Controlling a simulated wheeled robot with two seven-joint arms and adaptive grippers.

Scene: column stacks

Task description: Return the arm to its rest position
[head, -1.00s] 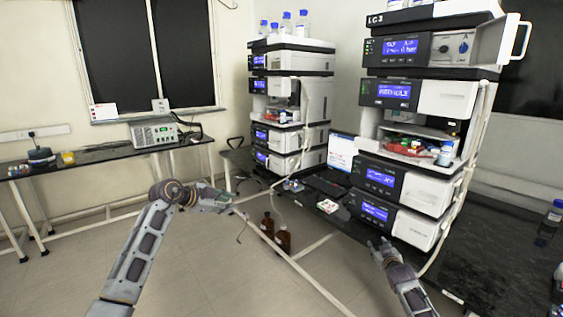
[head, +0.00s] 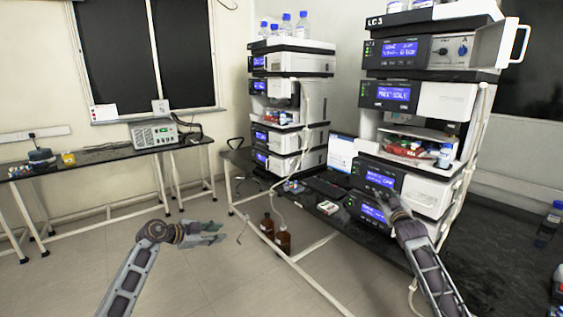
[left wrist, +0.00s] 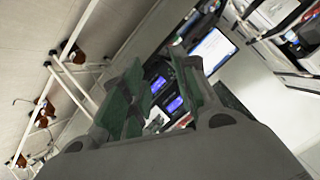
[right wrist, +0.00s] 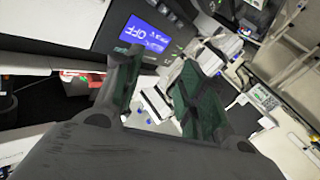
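My left gripper (head: 212,234) hangs in free air over the floor, left of the bench. In the left wrist view its two green-padded fingers (left wrist: 158,98) stand apart with nothing between them. My right gripper (head: 378,197) is in front of the lower modules of the right column stack (head: 445,100). In the right wrist view its two fingers (right wrist: 155,95) are apart and hold nothing. I cannot tell from the head view whether the right gripper touches the stack.
The dark bench (head: 490,240) carries the right stack, a laptop (head: 340,152) and small items. A second stack (head: 290,90) stands behind. Brown bottles (head: 282,240) stand on the floor below the bench. A side table (head: 100,155) holds a grey instrument (head: 153,133). The floor at left is clear.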

